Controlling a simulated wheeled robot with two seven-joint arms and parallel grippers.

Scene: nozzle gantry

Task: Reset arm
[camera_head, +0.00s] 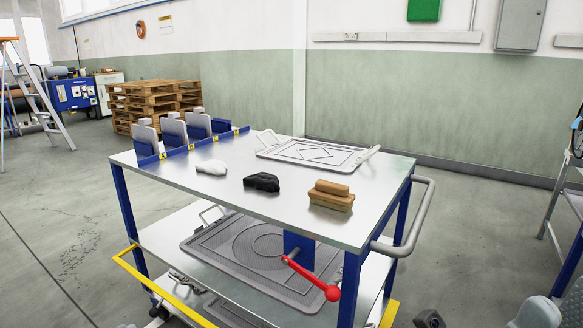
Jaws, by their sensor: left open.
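A dark part of my right gripper (428,319) shows at the bottom edge, right of the cart. Its fingers are cut off, so its opening cannot be told. Both grippers are below the level of the cart's metal top (225,205).
A red-knobbed lever (331,292) and push handle (416,220) stick out.

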